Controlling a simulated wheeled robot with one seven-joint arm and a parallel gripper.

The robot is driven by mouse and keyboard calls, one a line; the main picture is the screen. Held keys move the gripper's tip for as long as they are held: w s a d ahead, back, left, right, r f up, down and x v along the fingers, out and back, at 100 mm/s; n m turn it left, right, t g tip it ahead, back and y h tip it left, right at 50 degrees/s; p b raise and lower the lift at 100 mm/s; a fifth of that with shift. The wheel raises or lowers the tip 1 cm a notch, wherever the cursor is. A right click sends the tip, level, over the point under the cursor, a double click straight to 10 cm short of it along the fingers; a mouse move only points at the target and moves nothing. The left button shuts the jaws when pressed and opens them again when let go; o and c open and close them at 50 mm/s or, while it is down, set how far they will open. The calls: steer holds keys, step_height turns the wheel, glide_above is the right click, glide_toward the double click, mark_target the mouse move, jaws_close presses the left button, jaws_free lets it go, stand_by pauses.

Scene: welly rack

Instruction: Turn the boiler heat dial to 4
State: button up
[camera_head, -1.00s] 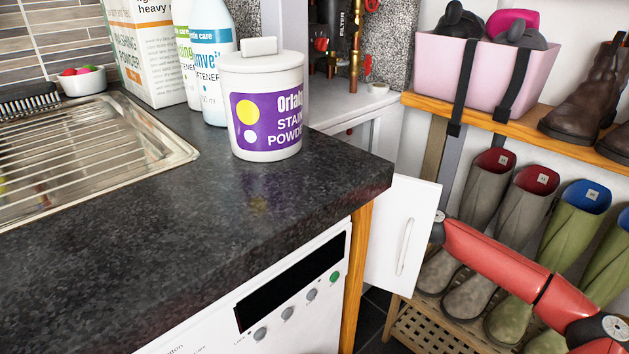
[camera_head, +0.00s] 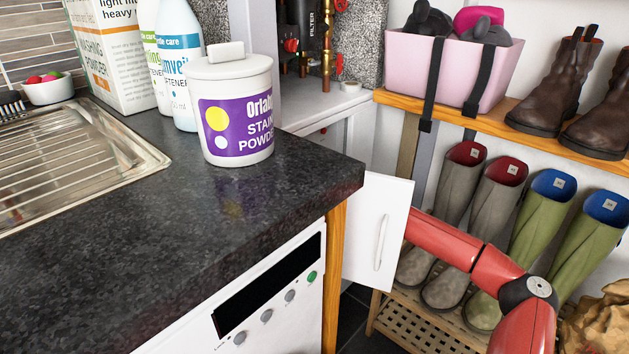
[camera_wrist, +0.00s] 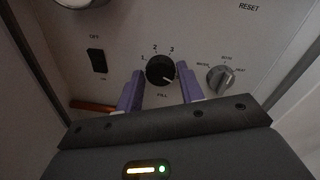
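In the wrist view, a round black dial (camera_wrist: 160,70) sits on a pale panel. Numbers 1, 2 and 3 show around its upper side; a 4 is not visible. Its white mark points to the lower right. My gripper (camera_wrist: 160,78) has its two purple fingers on either side of the dial, apart, with small gaps appearing between them and the dial. Whether they touch it is hard to tell. In the head view, my red arm reaches behind the open white cupboard door (camera_head: 378,235), and the gripper and dial are hidden.
A silver selector knob (camera_wrist: 220,79) is right of the dial, and a black switch (camera_wrist: 97,61) is left. The worktop (camera_head: 200,215) carries a stain powder tub (camera_head: 232,110). A boot rack (camera_head: 420,320) with wellies stands right of the door.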

steer(key=c, duration=0.5)
steer(key=shift+c, duration=0.2)
steer(key=shift+f+n+b, duration=0.1)
steer(key=shift+n+b, duration=0.2)
steer(key=shift+b, duration=0.05)
steer(key=n+b, duration=0.8)
steer(key=shift+s+a+h, duration=0.1)
steer(key=shift+h, duration=0.3)
steer(key=o, duration=1)
steer(key=shift+c, duration=0.2)
